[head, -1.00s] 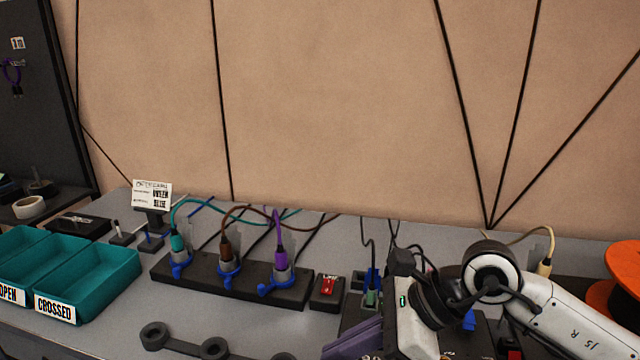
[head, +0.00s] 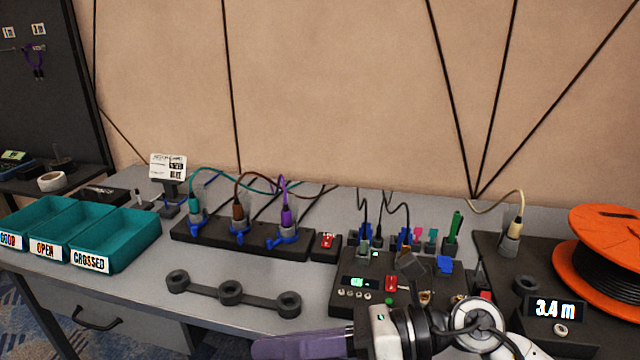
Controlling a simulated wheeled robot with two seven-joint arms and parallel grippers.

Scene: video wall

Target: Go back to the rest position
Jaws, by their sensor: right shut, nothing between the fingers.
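My right gripper (head: 262,346) shows at the bottom centre of the head view, its arm coming in from the lower right. Its purple fingers point left, closed and empty, over the front part of the bench (head: 215,300). The wrist covers the front of the black tester box (head: 345,290). My left gripper is not in view.
A black strip holds teal, brown and purple plugs (head: 286,215). Teal bins (head: 130,238) stand at left. An orange cable reel (head: 600,222) and a 3.4 m display (head: 555,308) are at right.

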